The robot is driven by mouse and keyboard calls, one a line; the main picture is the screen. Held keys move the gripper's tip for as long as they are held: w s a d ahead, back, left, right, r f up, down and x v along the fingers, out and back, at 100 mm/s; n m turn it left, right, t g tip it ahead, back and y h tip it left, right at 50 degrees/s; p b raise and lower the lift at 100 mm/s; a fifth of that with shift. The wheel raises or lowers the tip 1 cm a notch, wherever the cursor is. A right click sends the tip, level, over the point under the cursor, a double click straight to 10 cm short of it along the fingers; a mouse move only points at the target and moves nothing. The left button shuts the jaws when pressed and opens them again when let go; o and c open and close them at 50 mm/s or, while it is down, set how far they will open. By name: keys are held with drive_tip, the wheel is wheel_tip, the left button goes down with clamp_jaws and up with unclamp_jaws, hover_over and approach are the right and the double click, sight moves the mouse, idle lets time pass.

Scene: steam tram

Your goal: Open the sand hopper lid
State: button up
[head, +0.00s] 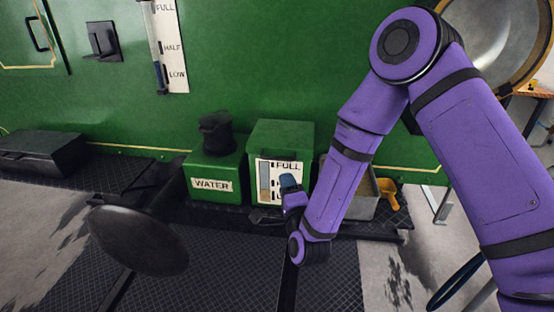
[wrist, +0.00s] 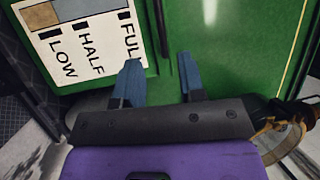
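The sand hopper (head: 281,137) is a green box with a white FULL gauge plate on its front, standing against the green tram side. Its flat green lid looks shut. In the wrist view the gauge plate (wrist: 85,42) is at the left and the green lid (wrist: 235,50) at the right, with a thin dark bar (wrist: 161,28) between them, perhaps the lid's handle or front edge. My gripper (head: 290,182) is in front of the hopper's right front side. In the wrist view its two blue fingers (wrist: 159,82) are apart, either side of the bar's line, with nothing visibly held.
A green WATER box (head: 213,175) with a black cap stands just left of the hopper. A grey bin (head: 362,200) and a yellow scoop (head: 388,193) are to the right. A dark round disc on a stem (head: 138,240) rises at the front left.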

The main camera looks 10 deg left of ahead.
sight(277, 158)
drive_tip(key=x, duration=1)
drive_tip(key=shift+w, duration=0.35)
clamp_jaws()
